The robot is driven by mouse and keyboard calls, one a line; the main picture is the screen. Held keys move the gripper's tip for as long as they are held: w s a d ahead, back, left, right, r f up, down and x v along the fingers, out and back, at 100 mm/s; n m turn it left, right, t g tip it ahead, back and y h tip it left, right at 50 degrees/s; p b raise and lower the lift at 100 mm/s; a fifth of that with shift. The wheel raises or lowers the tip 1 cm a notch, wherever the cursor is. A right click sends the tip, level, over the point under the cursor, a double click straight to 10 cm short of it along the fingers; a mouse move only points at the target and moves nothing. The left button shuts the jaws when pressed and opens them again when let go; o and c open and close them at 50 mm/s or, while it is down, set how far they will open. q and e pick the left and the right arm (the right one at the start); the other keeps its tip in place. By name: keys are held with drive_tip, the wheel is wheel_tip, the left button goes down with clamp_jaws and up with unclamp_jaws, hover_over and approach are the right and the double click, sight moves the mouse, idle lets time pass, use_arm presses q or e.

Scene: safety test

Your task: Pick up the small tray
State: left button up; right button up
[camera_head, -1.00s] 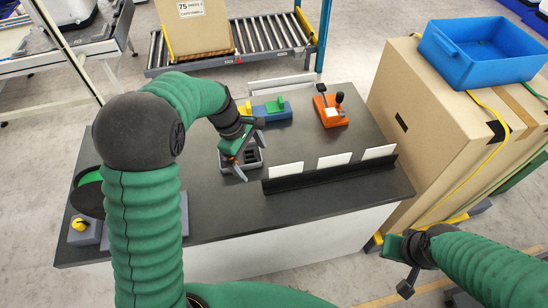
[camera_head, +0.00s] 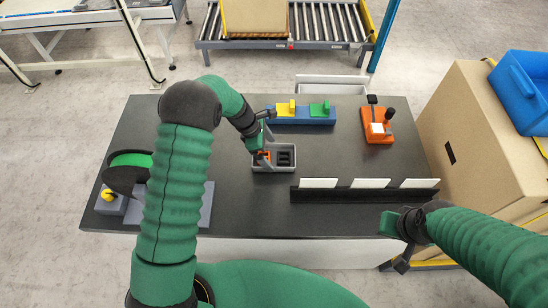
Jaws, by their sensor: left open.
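The small grey tray (camera_head: 288,168) sits on the dark tabletop near the middle of the view. It has dark slots on its right side, and a small orange-red piece (camera_head: 262,156) shows at its left side. My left gripper (camera_head: 260,142) is open at the tray's back left, with its fingers pointing down close to the rim. I cannot tell whether they touch it. The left wrist hides part of the area behind the tray. My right gripper (camera_head: 398,238) is empty, off the table's front right edge, with its fingers apart.
A black rack with white cards (camera_head: 362,195) stands right of the tray. Behind are a blue block with yellow and green parts (camera_head: 302,116) and an orange device (camera_head: 378,126). A green-and-black round item (camera_head: 130,172) is at left. A cardboard box (camera_head: 470,140) stands right.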

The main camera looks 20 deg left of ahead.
sight(274, 158)
use_arm(q)
drive_tip(key=x, duration=0.2)
drive_tip(key=shift+f, duration=0.3)
drive_tip(key=shift+d+r, duration=0.1)
drive_tip(key=shift+d, duration=0.1)
drive_tip(key=shift+c, duration=0.6)
drive_tip(key=shift+d, duration=0.15)
drive_tip(key=c, duration=1)
drive_tip(key=shift+a, duration=0.3)
drive_tip(key=shift+r, duration=0.1)
